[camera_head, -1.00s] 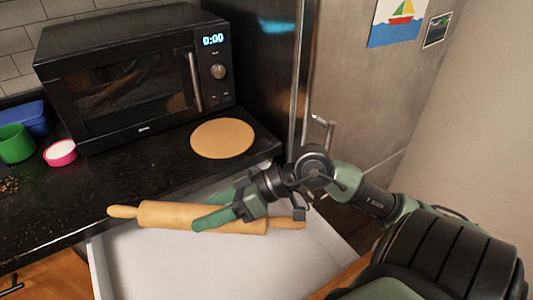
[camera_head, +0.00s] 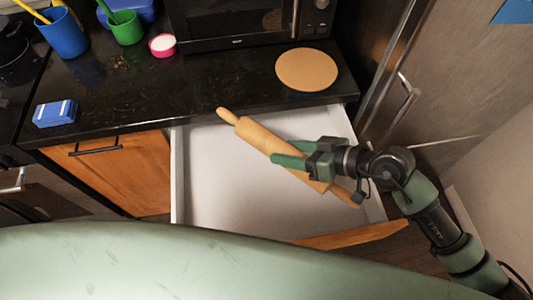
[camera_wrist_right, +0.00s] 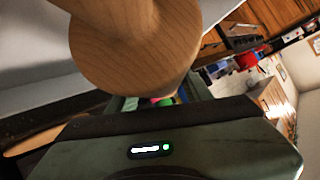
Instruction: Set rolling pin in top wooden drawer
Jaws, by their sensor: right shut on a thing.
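The wooden rolling pin (camera_head: 263,138) is held slantwise over the open top drawer (camera_head: 205,190), its upper-left handle near the counter edge. My right gripper (camera_head: 290,160) is shut on the rolling pin's body, toward its lower-right end. The pin's wooden end and handle (camera_wrist_right: 130,45) fill the top of the right wrist view, close to the camera. The drawer is pulled out, and its white inside looks empty. I cannot tell whether the pin touches the drawer. My left gripper is not in view.
The black counter (camera_head: 200,110) runs behind the drawer, with a round board (camera_head: 306,69), a microwave (camera_head: 240,25), cups and a blue box (camera_head: 55,113) on it. The fridge (camera_head: 450,80) stands at the right. The drawer's left part is free.

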